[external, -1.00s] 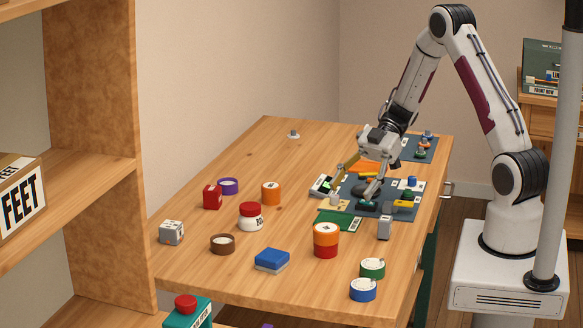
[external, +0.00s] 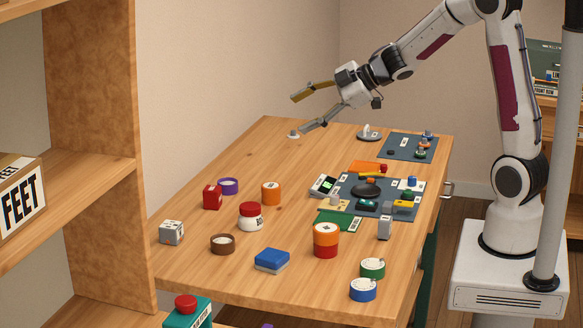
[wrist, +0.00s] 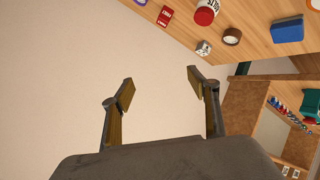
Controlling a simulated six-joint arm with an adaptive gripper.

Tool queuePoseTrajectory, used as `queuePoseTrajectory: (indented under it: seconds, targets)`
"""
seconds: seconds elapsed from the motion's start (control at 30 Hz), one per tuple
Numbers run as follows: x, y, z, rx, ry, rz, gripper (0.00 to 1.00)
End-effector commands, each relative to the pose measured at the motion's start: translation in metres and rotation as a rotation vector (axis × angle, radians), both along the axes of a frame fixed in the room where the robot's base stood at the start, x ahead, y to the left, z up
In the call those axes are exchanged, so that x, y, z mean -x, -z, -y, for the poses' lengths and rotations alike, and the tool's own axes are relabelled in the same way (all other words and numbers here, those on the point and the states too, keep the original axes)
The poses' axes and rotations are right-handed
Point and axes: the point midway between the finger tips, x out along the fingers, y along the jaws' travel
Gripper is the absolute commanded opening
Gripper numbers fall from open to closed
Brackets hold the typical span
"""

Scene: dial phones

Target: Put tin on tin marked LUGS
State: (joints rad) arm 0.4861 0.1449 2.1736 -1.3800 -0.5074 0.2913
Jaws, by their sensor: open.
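My gripper (external: 300,113) is open and empty, raised in the air above the table's far left edge; its fingers also show in the wrist view (wrist: 160,90), with only wall between them. Several round tins stand on the table: a blue tin (external: 363,291) and a green tin (external: 373,269) at the front right, an orange tin (external: 271,194), a purple tin (external: 228,187) and a brown tin (external: 222,244). An orange-and-red stack or two-coloured tin (external: 326,241) stands near the middle front. I cannot read LUGS on any of them.
A red-lidded jar (external: 250,216), a red box (external: 213,197), a grey cube (external: 171,232) and a blue box (external: 272,260) stand on the left part. A dark mat (external: 345,208) with several small items lies to the right. A wooden shelf (external: 105,100) rises at the left.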

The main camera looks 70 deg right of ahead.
Motion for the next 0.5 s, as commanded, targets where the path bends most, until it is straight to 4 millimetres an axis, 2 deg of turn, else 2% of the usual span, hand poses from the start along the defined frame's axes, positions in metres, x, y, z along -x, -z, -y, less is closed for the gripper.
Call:
queuePoseTrajectory:
  seconds: [0.03, 0.2, 0.37, 0.5]
  targets:
    - [0.002, -0.012, 0.0, 0.011, 0.038, 0.014, 0.6]
    - [0.017, -0.043, 0.006, 0.026, 0.189, 0.037, 0.6]
    - [0.042, -0.064, 0.007, 0.014, 0.32, 0.038, 0.6]
    - [0.07, -0.075, 0.005, -0.017, 0.427, 0.019, 0.6]
